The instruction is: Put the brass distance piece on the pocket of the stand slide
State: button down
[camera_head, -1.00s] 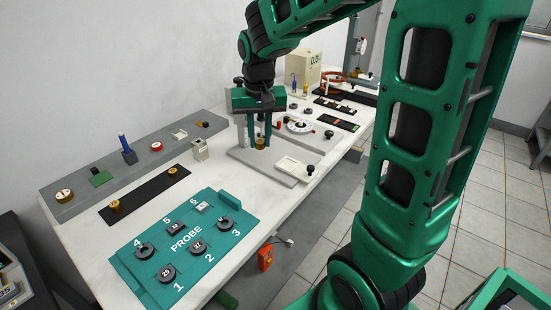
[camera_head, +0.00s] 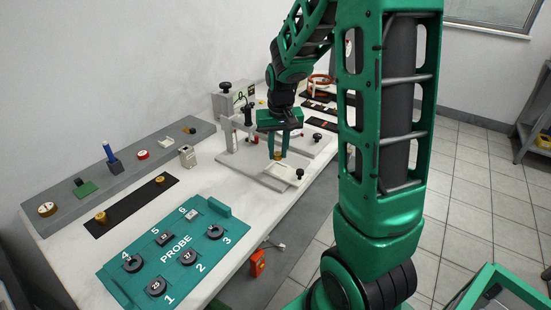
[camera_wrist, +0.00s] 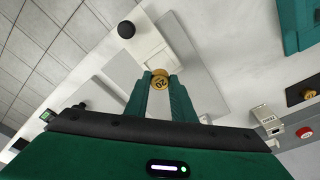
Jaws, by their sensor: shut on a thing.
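The brass distance piece (camera_wrist: 160,80), a round disc marked 20, is held between the fingertips of my gripper (camera_wrist: 160,86). In the head view the brass piece (camera_head: 277,156) shows small and partly hidden between the green fingers of my gripper (camera_head: 278,152), above the grey stand base (camera_head: 240,166). The white stand slide (camera_head: 284,173) with a black knob lies just in front of it, towards the bench's front edge. In the wrist view the slide (camera_wrist: 150,45) is just beyond the piece. Its pocket is not clearly visible, and I cannot tell the height of the piece above it.
A grey stand frame (camera_head: 228,128) with black knobs rises left of my gripper. The teal PROBE tray (camera_head: 215,258) with black discs lies in front. A black strip (camera_head: 130,212) with brass pieces and a grey rack (camera_head: 75,206) lie left. Bare white bench lies between.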

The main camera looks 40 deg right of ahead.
aim_at(278, 155)
jog(key=shift+f, duration=1.4)
jog(key=shift+f, duration=0.6)
jog(key=c, duration=1.5)
grip_release()
notch_tip(278, 155, up, 12)
jog(key=s, duration=0.2)
jog(key=shift+m+g+y, duration=0.5)
jog(key=shift+m+g, duration=0.2)
jog(key=shift+g, duration=0.1)
jog(key=s+a, duration=0.1)
jog(key=s, duration=0.7)
jog(key=s+a, duration=0.1)
jog(key=s, duration=0.8)
jog(key=s+a+f, duration=0.1)
jog(key=s, duration=0.8)
jog(key=shift+s, duration=0.2)
